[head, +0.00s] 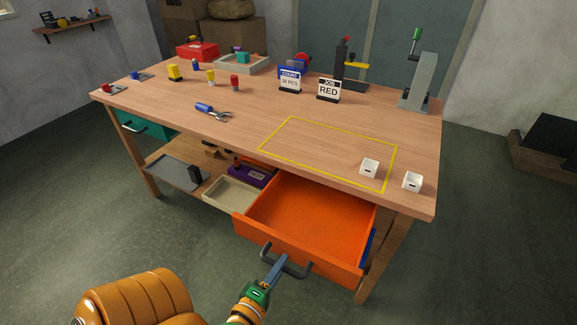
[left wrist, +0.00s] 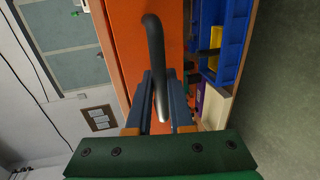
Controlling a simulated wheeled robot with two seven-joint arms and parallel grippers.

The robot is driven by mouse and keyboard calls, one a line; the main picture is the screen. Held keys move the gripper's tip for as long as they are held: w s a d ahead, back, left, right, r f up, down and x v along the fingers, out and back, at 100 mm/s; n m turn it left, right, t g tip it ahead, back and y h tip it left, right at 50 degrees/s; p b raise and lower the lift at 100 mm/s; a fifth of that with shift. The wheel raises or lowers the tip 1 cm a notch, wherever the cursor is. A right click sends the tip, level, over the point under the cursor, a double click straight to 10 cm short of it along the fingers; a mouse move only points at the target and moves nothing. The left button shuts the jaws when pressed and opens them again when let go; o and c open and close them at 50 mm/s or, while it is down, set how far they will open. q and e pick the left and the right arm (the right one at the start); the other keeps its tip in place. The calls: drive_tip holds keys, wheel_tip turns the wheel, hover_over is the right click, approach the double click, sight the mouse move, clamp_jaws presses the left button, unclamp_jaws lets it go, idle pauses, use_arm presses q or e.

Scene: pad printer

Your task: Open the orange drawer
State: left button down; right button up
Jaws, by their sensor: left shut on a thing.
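The orange drawer (head: 310,214) under the table's right part stands pulled well out, and its inside looks empty. It has a dark bar handle (head: 286,262) on its front. My left gripper (head: 276,268) is shut on this handle. In the left wrist view the fingers (left wrist: 160,100) lie on both sides of the dark handle (left wrist: 155,55), with the orange drawer front (left wrist: 117,50) behind. My right gripper is in neither view.
A teal drawer (head: 145,127) is at the left. A beige tray (head: 230,194) and a blue bin (left wrist: 230,45) are below. Floor in front is clear.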

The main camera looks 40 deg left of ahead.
use_arm(q)
drive_tip(key=shift+s+d, duration=0.15)
drive_tip(key=shift+s, duration=0.45)
drive_tip(key=c, duration=0.8)
unclamp_jaws()
drive_tip(key=v, duration=0.7)
